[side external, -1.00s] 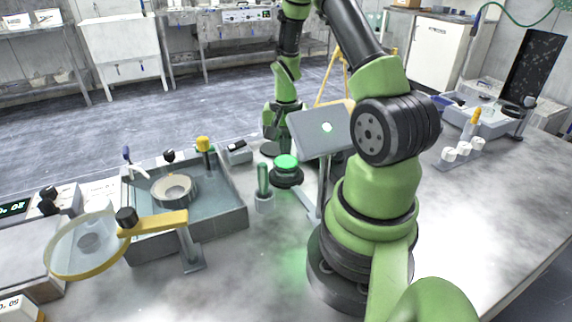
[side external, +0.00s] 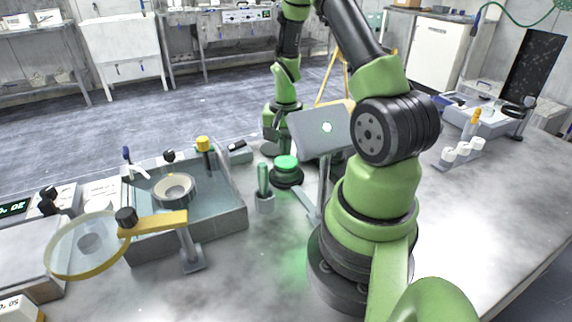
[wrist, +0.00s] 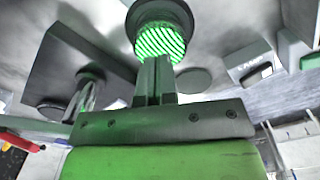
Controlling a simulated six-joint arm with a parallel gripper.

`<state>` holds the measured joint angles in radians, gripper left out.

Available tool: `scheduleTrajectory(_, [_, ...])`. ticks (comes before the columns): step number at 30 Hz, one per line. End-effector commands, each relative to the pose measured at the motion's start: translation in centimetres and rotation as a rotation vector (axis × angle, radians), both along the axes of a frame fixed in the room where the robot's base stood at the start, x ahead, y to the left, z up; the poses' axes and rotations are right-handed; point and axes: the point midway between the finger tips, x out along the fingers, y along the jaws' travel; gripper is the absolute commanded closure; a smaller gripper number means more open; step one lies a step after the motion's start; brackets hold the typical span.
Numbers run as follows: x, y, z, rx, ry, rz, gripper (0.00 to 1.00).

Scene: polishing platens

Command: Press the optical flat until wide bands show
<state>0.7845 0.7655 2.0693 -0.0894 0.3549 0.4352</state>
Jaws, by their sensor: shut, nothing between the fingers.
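The optical flat (wrist: 160,41) shows in the wrist view as a round disc glowing green, crossed by several narrow slanted dark bands. In the side view it is the green disc (side external: 286,162) on top of a dark round base (side external: 287,177). My gripper (wrist: 155,62) is shut with nothing in it. Its fingertips overlap the disc's near edge in the wrist view; I cannot tell whether they touch it. In the side view the end of my arm is just behind and left of the disc, and its fingertips are hard to make out.
A grey tilted panel (side external: 314,140) on a post stands close right of the disc. A holder (side external: 264,205) with a green rod is in front. A grey basin (side external: 226,215) with a ring and a yellow-framed magnifier (side external: 58,272) are left. The bench at right front is clear.

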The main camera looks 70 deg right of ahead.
Motion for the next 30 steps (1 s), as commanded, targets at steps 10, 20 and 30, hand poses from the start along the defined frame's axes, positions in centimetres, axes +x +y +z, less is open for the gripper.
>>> scheduleTrajectory(10, [0.0,0.0,-0.5,0.0,0.0,0.0,1.0])
scheduleTrajectory(20, [0.0,0.0,-0.8,0.0,0.0,-0.001,1.0])
scheduleTrajectory(30, [0.0,0.0,-1.3,0.0,0.0,0.0,1.0])
